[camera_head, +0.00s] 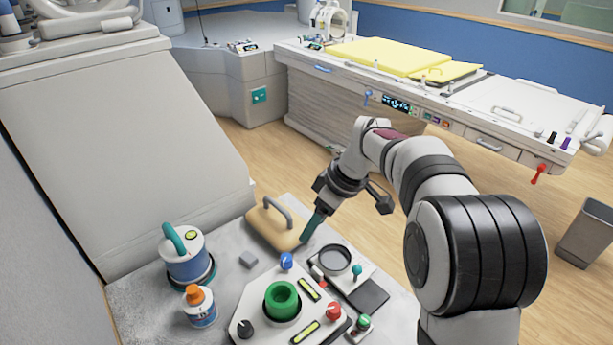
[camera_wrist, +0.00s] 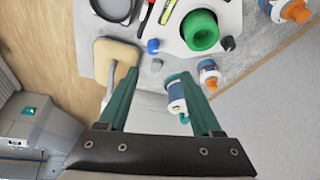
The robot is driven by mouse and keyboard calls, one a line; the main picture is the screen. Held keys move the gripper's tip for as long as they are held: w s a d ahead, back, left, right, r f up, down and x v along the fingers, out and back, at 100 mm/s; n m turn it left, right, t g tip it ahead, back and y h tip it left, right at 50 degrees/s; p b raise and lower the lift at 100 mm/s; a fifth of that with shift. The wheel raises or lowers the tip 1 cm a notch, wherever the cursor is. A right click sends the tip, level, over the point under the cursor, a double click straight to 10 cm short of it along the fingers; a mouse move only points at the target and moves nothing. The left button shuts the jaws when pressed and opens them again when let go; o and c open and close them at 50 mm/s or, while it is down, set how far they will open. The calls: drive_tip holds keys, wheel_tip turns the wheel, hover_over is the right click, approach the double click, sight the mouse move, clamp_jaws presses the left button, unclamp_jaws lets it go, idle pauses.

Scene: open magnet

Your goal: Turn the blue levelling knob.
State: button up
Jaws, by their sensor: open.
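The blue levelling knob (camera_head: 287,261) stands at the far corner of a pale levelling plate (camera_head: 258,300), which also carries a black knob (camera_head: 245,329), a red knob (camera_head: 334,311) and a green ring (camera_head: 282,299). The blue knob also shows in the wrist view (camera_wrist: 153,46), beyond the fingertips. My gripper (camera_head: 305,238) has teal fingers and is above the bench, near the tan paddle, up and to the right of the blue knob. In the wrist view my gripper (camera_wrist: 158,78) is open and empty, its fingers apart from the knob.
A tan paddle with a grey handle (camera_head: 262,222) lies beside the knob, close to my fingers. A small grey block (camera_head: 249,260), a blue-white canister (camera_head: 186,262) and an orange-capped bottle (camera_head: 200,308) stand to the left. A round lens holder (camera_head: 335,260) is to the right.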

sight(287, 258)
drive_tip(key=shift+n, duration=0.7)
drive_tip(key=x, duration=0.5)
drive_tip(key=w+x, duration=0.1)
drive_tip(key=x, duration=1.1)
drive_tip(key=shift+w+a, duration=0.3)
drive_tip(key=shift+w, duration=0.15)
drive_tip(key=shift+r, duration=0.1)
clamp_jaws()
